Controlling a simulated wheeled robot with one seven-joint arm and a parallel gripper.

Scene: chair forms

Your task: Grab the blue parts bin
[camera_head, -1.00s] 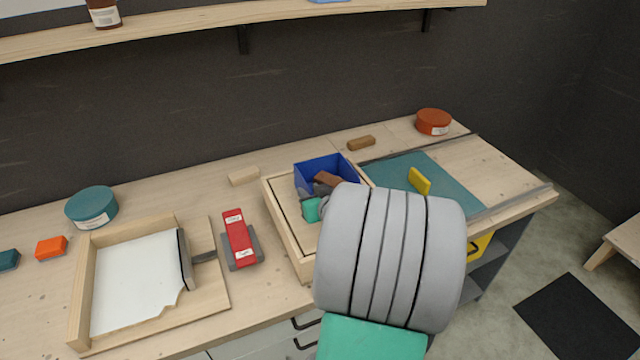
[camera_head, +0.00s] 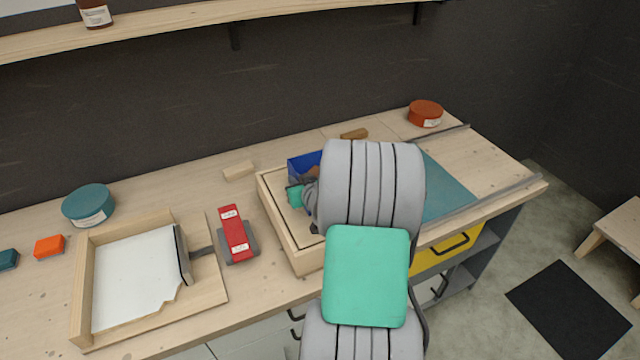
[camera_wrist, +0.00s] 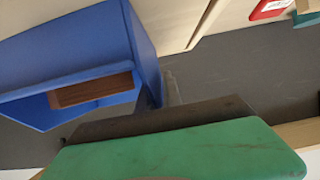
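The blue parts bin (camera_head: 302,164) stands at the back of a shallow wooden tray (camera_head: 288,240) on the workbench. In the head view my arm covers most of it. In the wrist view the bin (camera_wrist: 70,45) fills the upper left, its open side showing a brown block (camera_wrist: 92,90) inside. My gripper (camera_head: 305,196) is at the bin's near side, partly behind my arm. In the wrist view its green and dark parts lie just below the bin, close to its corner. I cannot tell whether it touches the bin or how far its fingers are apart.
A red and grey tool (camera_head: 236,236) lies left of the tray, beside a wooden frame with a white sheet (camera_head: 140,275). A wood block (camera_head: 239,171) lies behind. A teal mat (camera_head: 447,188) and an orange round tin (camera_head: 425,113) are right. A shelf (camera_head: 180,32) runs above.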

